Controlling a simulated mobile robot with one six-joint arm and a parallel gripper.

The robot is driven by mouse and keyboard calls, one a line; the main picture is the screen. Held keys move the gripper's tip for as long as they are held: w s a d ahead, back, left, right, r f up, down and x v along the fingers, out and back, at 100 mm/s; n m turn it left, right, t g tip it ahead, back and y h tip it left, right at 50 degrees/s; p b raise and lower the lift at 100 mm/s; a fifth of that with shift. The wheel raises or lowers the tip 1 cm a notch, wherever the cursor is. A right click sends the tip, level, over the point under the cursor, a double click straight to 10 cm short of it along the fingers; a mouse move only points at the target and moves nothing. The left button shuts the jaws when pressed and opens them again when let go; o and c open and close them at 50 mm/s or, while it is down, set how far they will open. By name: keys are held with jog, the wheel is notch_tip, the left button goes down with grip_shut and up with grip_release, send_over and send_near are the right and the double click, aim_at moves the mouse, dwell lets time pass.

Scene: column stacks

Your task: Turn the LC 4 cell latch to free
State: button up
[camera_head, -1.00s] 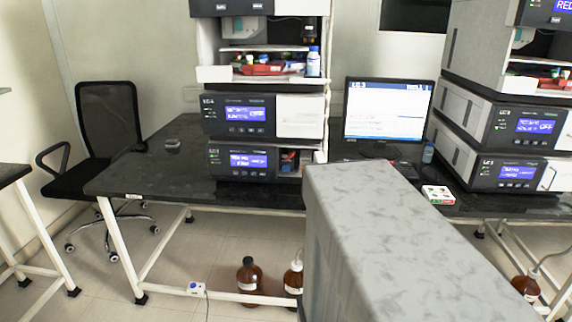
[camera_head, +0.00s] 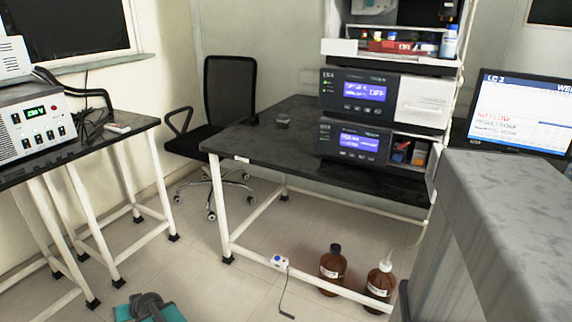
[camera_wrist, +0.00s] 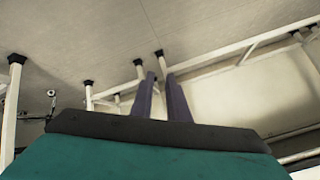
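The instrument stack labelled LC 4 stands on the dark bench in the head view. Its upper dark module (camera_head: 352,92) has a lit blue display and a white front panel (camera_head: 424,102). Its lower module (camera_head: 352,145) has a lit display and an open bay (camera_head: 409,151) with small coloured parts. I cannot make out a cell latch. My gripper (camera_head: 150,306) shows low in the head view, over the floor and far from the stack. In the wrist view its two purple-grey fingers (camera_wrist: 160,78) stand apart with nothing between them.
A dark bench (camera_head: 262,160) carries the stack. An office chair (camera_head: 228,100) stands behind it. A left table (camera_head: 80,150) holds a white device. Floor between tables is clear.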

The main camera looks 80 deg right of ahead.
jog(key=s+d+r+m+h+b, duration=0.25)
jog(key=s+d+r+h, duration=0.35)
jog(key=d, duration=0.5)
jog(key=s+d+r+m+h+b, duration=0.1)
jog(key=s+d+r+m, duration=0.3)
jog(key=d+r, duration=0.5)
jog(key=s+d+r+m+h+b, duration=0.15)
jog(key=s+d+r+h, duration=0.35)
jog(key=d, duration=0.7)
jog(key=s+d+r+m+g+h+b, duration=0.1)
jog(key=s+d+r+m+g+h, duration=0.25)
jog(key=s, duration=0.75)
jog(key=s+d+r+m+g+b, duration=0.1)
jog(key=s+d+r+m+g, duration=0.25)
jog(key=s+r, duration=0.55)
jog(key=s+d+r+m+g+h+b, duration=0.1)
jog(key=s+d+r+m+g+h, duration=0.2)
jog(key=s, duration=1)
jog(key=s+a+r+m+g+y+b, duration=0.1)
jog(key=s+r+m+g, duration=0.1)
jog(key=s, duration=0.7)
jog(key=s+a+r+m+g+y+b, duration=0.1)
jog(key=s+g, duration=0.3)
jog(key=s, duration=0.5)
jog(key=s+a+r+m+g+y+b, duration=0.1)
jog(key=s+r+m+g+b, duration=0.1)
jog(key=s, duration=0.7)
jog(key=shift+a+r+m+g, duration=0.35)
jog(key=shift+r+m+g, duration=0.4)
jog(key=shift+m+g, duration=0.25)
